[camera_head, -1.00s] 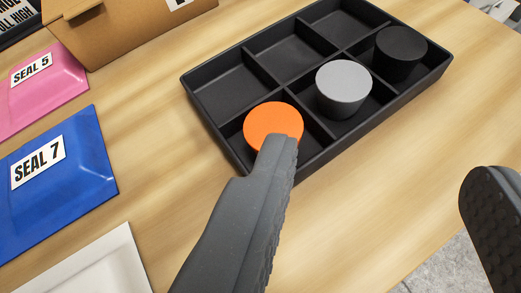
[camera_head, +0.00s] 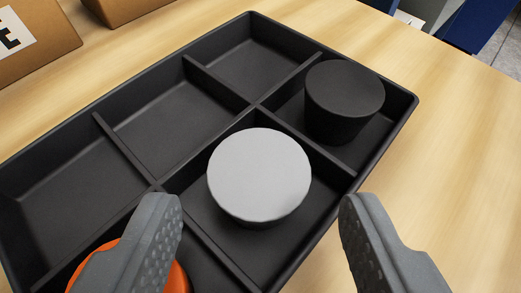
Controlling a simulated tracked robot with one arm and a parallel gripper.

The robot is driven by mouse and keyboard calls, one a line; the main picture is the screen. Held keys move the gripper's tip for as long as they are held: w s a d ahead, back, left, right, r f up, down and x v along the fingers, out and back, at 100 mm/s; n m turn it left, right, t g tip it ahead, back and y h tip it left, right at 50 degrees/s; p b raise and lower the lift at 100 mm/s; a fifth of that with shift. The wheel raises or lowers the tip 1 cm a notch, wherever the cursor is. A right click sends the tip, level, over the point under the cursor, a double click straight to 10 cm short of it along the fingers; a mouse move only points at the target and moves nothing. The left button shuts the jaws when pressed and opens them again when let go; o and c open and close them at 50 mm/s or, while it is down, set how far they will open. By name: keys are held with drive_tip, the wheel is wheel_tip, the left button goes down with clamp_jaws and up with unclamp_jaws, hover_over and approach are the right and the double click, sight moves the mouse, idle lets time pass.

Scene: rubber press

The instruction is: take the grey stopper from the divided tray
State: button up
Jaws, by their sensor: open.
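The grey stopper (camera_head: 259,175) stands upright in the middle compartment of the near row of the black divided tray (camera_head: 104,131). My gripper (camera_head: 258,215) is open. Its left finger is over the orange stopper's compartment and its right finger is by the tray's near right wall. The grey stopper shows between and just beyond the fingertips, and neither finger appears to touch it. An orange stopper (camera_head: 176,279) sits in the near left compartment, mostly hidden by the left finger. A black stopper (camera_head: 344,95) stands in the compartment to the right of the grey one.
The three compartments of the far row are empty. Cardboard boxes (camera_head: 36,42) stand on the wooden table (camera_head: 455,150) behind the tray at upper left. Blue and grey items show at the upper right past the table edge. The table right of the tray is clear.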

sight(259, 175)
drive_tip(key=shift+x, duration=1.55)
drive_tip(key=c, duration=0.7)
drive_tip(key=shift+r, duration=0.1)
